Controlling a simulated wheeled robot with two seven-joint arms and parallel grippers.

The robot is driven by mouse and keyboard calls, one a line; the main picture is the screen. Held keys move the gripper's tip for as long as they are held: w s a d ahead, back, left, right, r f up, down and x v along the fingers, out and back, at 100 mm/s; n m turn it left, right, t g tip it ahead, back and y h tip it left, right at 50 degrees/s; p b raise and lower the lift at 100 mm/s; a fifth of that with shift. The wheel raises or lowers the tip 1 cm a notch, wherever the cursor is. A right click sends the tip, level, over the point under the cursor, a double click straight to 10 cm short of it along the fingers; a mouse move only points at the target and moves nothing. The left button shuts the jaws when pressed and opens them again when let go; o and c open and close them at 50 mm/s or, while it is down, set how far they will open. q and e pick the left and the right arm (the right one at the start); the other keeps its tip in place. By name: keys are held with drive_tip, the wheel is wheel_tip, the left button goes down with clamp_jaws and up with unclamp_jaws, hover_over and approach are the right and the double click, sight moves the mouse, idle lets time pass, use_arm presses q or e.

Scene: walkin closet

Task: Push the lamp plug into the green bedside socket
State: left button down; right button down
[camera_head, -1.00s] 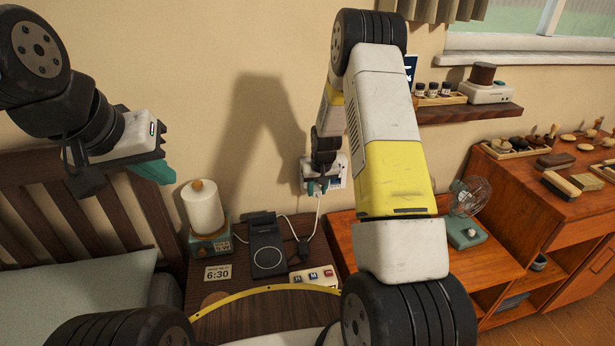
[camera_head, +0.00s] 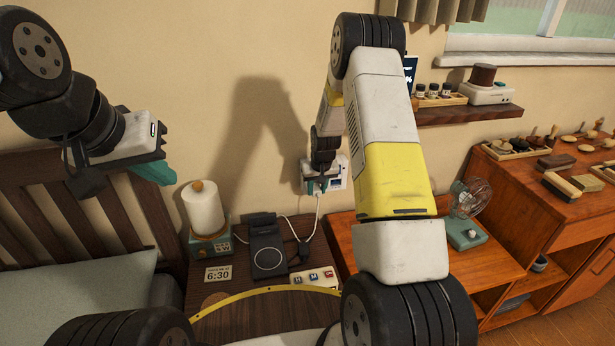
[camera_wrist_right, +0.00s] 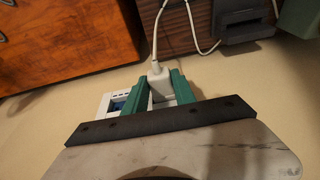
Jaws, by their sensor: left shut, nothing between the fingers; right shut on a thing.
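My right gripper (camera_wrist_right: 160,90) is shut on the white lamp plug (camera_wrist_right: 157,70), with one green finger on each side of it. The plug's white cord runs away from it over the nightstand. In the head view my right gripper (camera_head: 318,186) is at the white wall socket plate (camera_head: 338,181), low on the wall above the nightstand. The plate (camera_wrist_right: 112,103) shows beside the fingers in the wrist view, with a blue part on it. The plug's front end and the green socket are hidden, so I cannot tell how deep the plug sits. My left gripper (camera_head: 155,171) is shut and empty above the bed.
The nightstand (camera_head: 255,322) holds a white-shaded lamp (camera_head: 204,208), a black charging stand (camera_head: 268,250), a 6:30 clock card (camera_head: 218,274) and a button strip (camera_head: 314,278). A small fan (camera_head: 468,210) stands on the cabinet at right. A shelf (camera_head: 470,113) juts out above.

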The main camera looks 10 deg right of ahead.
drive_tip(key=shift+w, duration=0.2)
drive_tip(key=c, duration=0.9)
unclamp_jaws()
drive_tip(key=shift+c, duration=0.2)
drive_tip(key=shift+r, duration=0.2)
drive_tip(key=s+a+r, duration=0.1)
drive_tip(key=s+r, duration=0.3)
drive_tip(key=r, duration=0.4)
drive_tip(key=s+r+t+y, duration=0.1)
drive_tip(key=s+r, duration=0.3)
drive_tip(key=r, duration=0.5)
drive_tip(key=s+a+r, duration=0.1)
drive_tip(key=s+r, duration=0.4)
drive_tip(key=r, duration=0.3)
drive_tip(key=s+a+r, duration=0.1)
drive_tip(key=s+r, duration=0.2)
drive_tip(key=s, duration=0.4)
drive_tip(key=s+r+t, duration=0.1)
drive_tip(key=s+r, duration=0.2)
drive_tip(key=s, duration=0.5)
drive_tip(key=s+a+r+y, duration=0.1)
drive_tip(key=s+r, duration=0.2)
drive_tip(key=s, duration=0.5)
drive_tip(key=shift+a+r+t, duration=0.35)
drive_tip(key=shift+r+t, duration=0.05)
